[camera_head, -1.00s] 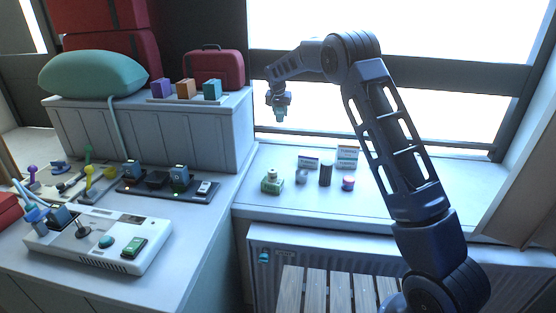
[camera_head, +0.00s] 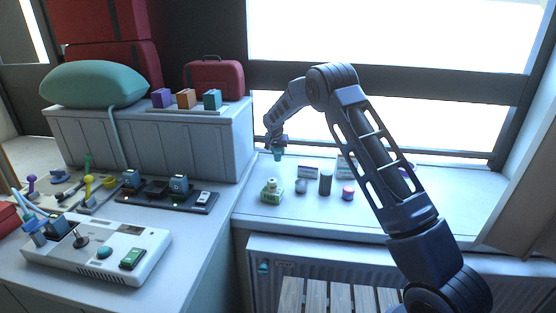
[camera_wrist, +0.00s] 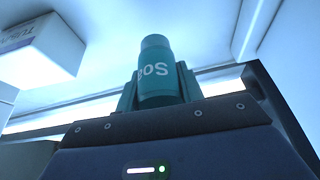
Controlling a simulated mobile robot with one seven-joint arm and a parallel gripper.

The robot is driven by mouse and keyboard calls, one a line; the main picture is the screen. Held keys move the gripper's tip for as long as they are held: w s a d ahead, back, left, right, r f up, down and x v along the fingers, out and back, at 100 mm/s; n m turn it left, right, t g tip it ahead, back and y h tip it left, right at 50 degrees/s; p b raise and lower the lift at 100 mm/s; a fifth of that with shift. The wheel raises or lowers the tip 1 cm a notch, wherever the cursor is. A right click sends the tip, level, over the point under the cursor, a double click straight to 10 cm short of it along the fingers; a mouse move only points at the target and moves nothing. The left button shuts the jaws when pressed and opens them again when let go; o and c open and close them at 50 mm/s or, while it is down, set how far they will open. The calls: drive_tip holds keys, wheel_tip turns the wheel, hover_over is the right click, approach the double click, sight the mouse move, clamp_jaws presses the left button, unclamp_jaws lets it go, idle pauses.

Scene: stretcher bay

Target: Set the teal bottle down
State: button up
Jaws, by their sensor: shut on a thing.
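The teal bottle (camera_wrist: 158,76) stands between the fingers of my gripper in the wrist view, with white lettering on its side. My gripper (camera_head: 278,148) is shut on it; the bottle shows small and teal below the fingers in the head view (camera_head: 278,156). The gripper is over the back left part of the white window sill (camera_head: 400,215), behind the green bottle. I cannot tell whether the bottle's base touches the sill.
A squat green bottle (camera_head: 271,191), a small grey jar (camera_head: 301,186), a dark cylinder (camera_head: 325,183) and a red-and-blue jar (camera_head: 348,190) stand on the sill. The grey cabinet (camera_head: 150,143) rises at the left.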

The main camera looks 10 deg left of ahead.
sight(278, 158)
drive_tip(key=shift+f, duration=2.15)
drive_tip(key=o, duration=1)
drive_tip(key=shift+f, duration=0.15)
